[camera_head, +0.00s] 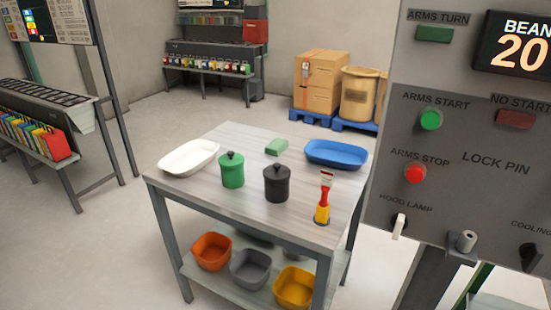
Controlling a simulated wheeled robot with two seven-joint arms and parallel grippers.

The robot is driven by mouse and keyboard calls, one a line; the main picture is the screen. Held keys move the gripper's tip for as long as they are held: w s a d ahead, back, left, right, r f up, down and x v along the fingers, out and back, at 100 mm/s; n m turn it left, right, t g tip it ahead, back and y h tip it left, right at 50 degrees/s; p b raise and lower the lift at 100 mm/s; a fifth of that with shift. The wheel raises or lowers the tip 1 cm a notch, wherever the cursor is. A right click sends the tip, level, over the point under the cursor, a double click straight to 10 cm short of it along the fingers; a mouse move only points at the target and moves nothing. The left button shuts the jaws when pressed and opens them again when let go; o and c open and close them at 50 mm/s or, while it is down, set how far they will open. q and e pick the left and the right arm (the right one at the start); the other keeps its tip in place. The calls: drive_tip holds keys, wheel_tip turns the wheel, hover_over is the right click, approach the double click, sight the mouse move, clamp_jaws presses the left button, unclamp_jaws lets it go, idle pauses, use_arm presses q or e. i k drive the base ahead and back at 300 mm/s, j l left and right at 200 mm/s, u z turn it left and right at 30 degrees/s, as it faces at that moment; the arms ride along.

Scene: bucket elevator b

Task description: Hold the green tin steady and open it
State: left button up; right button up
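The green tin (232,172) stands upright on the table, left of the middle, with its knobbed lid on. A black tin (277,184) of the same shape stands close to its right, also lidded. Neither of my grippers shows in the head view, so nothing is seen touching the green tin.
A grey control panel (470,200) stands close at right.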

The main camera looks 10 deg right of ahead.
sight(232, 178)
drive_tip(key=i+j+z, duration=0.4)
drive_tip(key=j, duration=0.25)
drive_tip(key=i+j+z, duration=0.2)
drive_tip(key=j, duration=0.15)
drive_tip(key=i+j+z, duration=0.2)
drive_tip(key=j, duration=0.2)
drive_tip(key=k+l, duration=0.05)
drive_tip(key=k, duration=0.05)
